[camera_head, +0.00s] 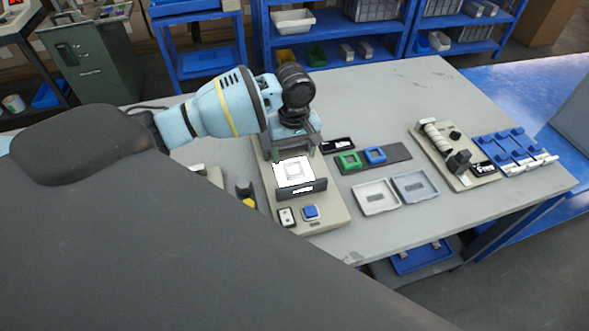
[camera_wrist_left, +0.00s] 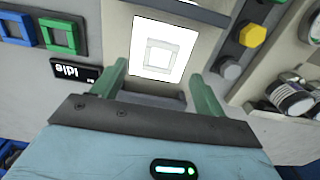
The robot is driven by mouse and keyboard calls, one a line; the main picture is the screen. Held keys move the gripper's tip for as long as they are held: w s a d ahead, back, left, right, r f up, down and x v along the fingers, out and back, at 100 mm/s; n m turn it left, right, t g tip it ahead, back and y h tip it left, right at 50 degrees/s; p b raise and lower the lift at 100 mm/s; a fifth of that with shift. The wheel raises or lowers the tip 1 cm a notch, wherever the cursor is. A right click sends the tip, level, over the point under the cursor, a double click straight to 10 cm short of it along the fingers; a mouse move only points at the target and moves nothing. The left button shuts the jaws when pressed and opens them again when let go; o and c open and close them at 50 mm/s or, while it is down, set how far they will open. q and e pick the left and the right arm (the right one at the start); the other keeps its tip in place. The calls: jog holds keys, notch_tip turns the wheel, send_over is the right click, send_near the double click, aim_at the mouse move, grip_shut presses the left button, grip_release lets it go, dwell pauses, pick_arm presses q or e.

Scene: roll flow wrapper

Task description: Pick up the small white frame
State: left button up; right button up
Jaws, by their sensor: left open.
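The small white frame (camera_head: 294,171) lies flat on a bright, lit white panel (camera_head: 283,180) set in a beige station (camera_head: 325,219). In the left wrist view the white frame (camera_wrist_left: 158,55) shows as a pale square outline on that panel. My left gripper (camera_head: 291,147) is above the station, just behind the panel in the head view. In the left wrist view the left gripper (camera_wrist_left: 161,82) is open, with its two greenish fingers apart and nothing between them. The frame lies beyond the fingertips. My right gripper is not in view.
A green frame (camera_head: 349,161) and a blue frame (camera_head: 375,155) sit on a dark strip right of the station. Two shallow trays (camera_head: 376,197) (camera_head: 415,186) lie in front of it. A low dark display bar (camera_head: 301,190) borders the panel.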

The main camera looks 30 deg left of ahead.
aim_at(294, 170)
pick_arm(q)
jog(key=shift+a+f, duration=0.1)
jog(key=shift+f, duration=2.5)
jog(key=shift+c, duration=0.2)
jog(key=c, duration=1)
jog(key=shift+r, duration=0.1)
notch_tip(294, 170, up, 10)
jog(key=shift+p, duration=0.35)
